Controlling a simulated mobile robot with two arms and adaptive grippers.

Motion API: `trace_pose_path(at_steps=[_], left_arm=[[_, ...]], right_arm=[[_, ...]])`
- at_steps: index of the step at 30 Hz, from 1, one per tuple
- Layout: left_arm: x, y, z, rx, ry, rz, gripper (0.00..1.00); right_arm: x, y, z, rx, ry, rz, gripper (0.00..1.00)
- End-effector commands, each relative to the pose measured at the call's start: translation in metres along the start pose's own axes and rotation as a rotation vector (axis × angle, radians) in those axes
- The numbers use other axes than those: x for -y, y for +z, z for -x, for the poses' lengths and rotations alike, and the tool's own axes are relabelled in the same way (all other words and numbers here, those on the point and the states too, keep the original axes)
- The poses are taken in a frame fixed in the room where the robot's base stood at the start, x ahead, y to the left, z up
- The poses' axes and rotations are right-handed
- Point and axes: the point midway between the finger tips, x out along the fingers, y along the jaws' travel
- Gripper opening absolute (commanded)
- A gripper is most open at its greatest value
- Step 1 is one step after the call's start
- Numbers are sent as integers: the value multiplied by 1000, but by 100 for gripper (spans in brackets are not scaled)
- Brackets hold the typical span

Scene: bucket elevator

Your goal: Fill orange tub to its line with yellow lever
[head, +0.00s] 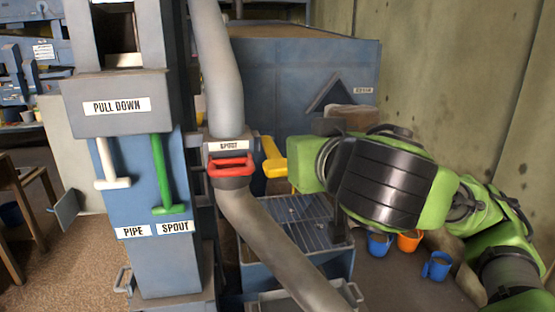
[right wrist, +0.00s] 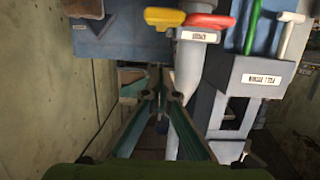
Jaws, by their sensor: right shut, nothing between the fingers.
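The yellow lever (head: 273,157) sticks out to the right of the spout joint, beside the red handle (head: 231,166). It also shows at the top of the right wrist view (right wrist: 164,16), apart from my fingers. The orange tub (head: 409,241) stands on the floor at the right, partly hidden behind my right arm; its line and fill level cannot be made out. My right gripper (right wrist: 161,78) is shut and empty in the right wrist view, its fingers converging below the yellow lever. In the head view its fingers are hidden by my green wrist. My left gripper is not in view.
Blue tubs (head: 436,266) (head: 378,244) stand beside the orange one. A green lever (head: 166,175) and a white lever (head: 109,164) hang under the PULL DOWN box (head: 115,105). A grey pipe (head: 280,247) slopes down right past a grated bin (head: 296,222). A concrete wall (head: 455,90) bounds the right.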

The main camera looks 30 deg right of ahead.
Motion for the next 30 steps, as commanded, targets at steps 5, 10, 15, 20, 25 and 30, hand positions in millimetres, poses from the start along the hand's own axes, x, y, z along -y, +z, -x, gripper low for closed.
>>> trace_pose_path(at_steps=[5, 10, 15, 20, 25, 30], left_arm=[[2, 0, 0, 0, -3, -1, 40], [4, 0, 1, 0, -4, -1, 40], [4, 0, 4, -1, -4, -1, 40], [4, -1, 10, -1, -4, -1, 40], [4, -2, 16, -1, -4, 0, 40], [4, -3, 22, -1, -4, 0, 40]], right_arm=[[0, 0, 0, 1, 1, 0, 0], [0, 0, 0, 1, -1, 1, 0], [4, -2, -3, -1, -9, 5, 0], [7, -4, -8, -5, -18, 10, 0], [8, -4, -15, -5, -20, 9, 0], [3, -1, -23, 2, -8, 2, 0]])
